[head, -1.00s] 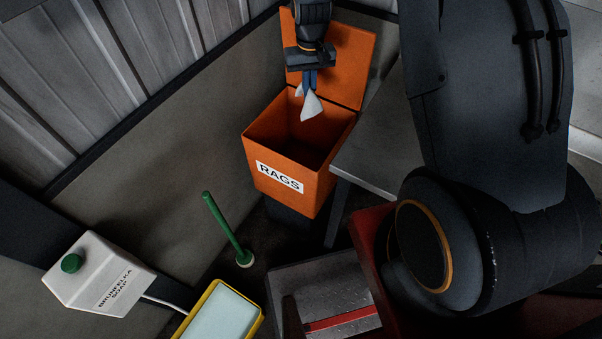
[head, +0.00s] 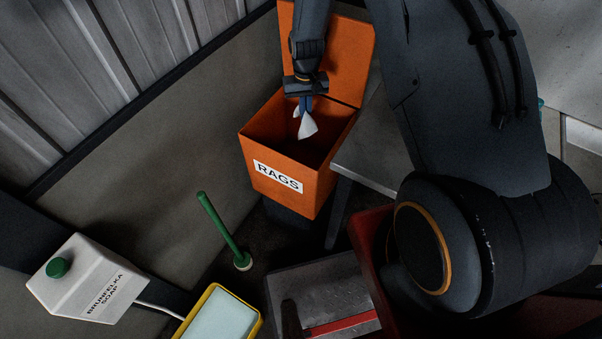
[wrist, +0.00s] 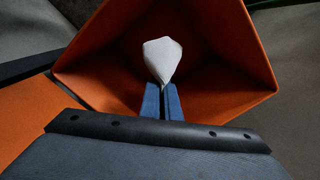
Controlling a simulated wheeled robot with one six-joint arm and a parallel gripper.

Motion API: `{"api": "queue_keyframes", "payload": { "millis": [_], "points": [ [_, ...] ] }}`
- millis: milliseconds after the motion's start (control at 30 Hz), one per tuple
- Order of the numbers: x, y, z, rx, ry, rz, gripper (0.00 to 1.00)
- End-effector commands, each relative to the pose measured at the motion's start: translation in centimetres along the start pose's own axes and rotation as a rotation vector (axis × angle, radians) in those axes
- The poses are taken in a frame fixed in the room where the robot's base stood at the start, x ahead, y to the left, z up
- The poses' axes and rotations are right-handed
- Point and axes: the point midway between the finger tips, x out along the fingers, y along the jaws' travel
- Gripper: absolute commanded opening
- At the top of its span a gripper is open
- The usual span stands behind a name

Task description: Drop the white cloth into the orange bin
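The orange bin (head: 322,188) bears a "RAGS" label and its lid stands open at the back. My gripper (head: 305,108) points down over the bin's mouth. Its blue fingers are shut on the white cloth (head: 308,126), which hangs below them within the outline of the opening. In the wrist view, the two blue fingers (wrist: 164,100) are close together and pinch the narrow end of the cloth (wrist: 162,57). The orange walls of the bin (wrist: 225,95) surround the cloth there. The bin's floor is dark, and I see no other cloth in it.
A grey table (head: 368,158) stands close at the bin's right. A green-handled tool (head: 220,228) stands in front of the bin. A white soap container (head: 88,280) and a yellow-rimmed tray (head: 220,315) are at lower left. A wall runs behind on the left.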

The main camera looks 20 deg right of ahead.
Motion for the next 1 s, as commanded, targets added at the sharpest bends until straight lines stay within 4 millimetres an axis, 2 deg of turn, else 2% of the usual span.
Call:
{"api": "queue_keyframes", "payload": {
  "millis": [33,200,500,633,867,1000],
  "points": [
    [0.9,0.0,0.0,0.000,-0.001,0.000,0.00],
    [2.2,0.0,0.0,0.000,-0.001,0.000,0.00],
    [2.4,0.0,0.0,0.000,0.000,0.000,0.00],
    [2.4,0.0,0.0,0.000,0.000,0.000,0.23],
    [2.4,0.0,0.0,0.000,0.000,0.000,0.25],
    [2.4,0.0,0.0,0.000,0.000,0.000,0.48]
  ]
}}
